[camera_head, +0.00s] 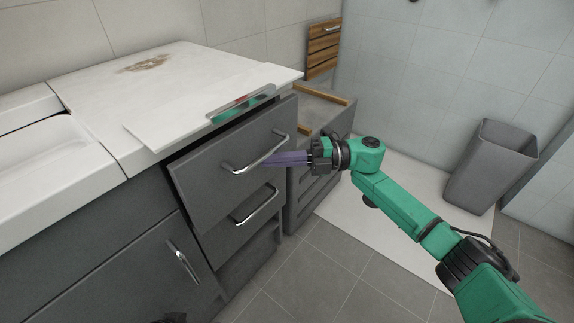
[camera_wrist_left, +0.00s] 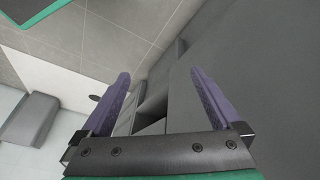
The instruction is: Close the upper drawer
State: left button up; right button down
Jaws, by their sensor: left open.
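The upper drawer (camera_head: 215,185) has a dark grey front with a curved chrome handle (camera_head: 240,169). It is pulled out from under the white countertop, with a dark gap behind its top edge. My right gripper (camera_head: 264,162), with purple fingers, is at the handle from the right. I cannot tell whether its fingers touch or surround the bar, or how far apart they are. My left gripper (camera_wrist_left: 160,73) shows in the left wrist view, its two purple fingers wide apart and empty. A dark grey surface fills the right of that view.
Below is a lower drawer with its own chrome handle (camera_head: 256,207). A cabinet door handle (camera_head: 183,262) is at lower left. A dark grey unit (camera_head: 300,198) with wooden strips stands right of the drawers. A white mat (camera_head: 345,215) and grey bin (camera_head: 490,168) are farther right. Tiled floor is open in front.

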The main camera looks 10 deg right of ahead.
aim_at(262, 151)
jog(key=w+a, duration=0.2)
jog(key=shift+w+a+b, duration=0.1)
jog(key=shift+w+b, duration=0.25)
jog(key=shift+b, duration=0.05)
jog(key=shift+w+a, duration=0.1)
jog(key=shift+w, duration=0.05)
pick_arm(q)
jog(key=shift+t+h, duration=0.7)
jog(key=shift+t, duration=0.2)
jog(key=w+d+f, duration=0.2)
jog(key=d, duration=0.1)
pick_arm(e)
jog(key=shift+r, duration=0.2)
pick_arm(q)
jog(key=shift+r, duration=0.1)
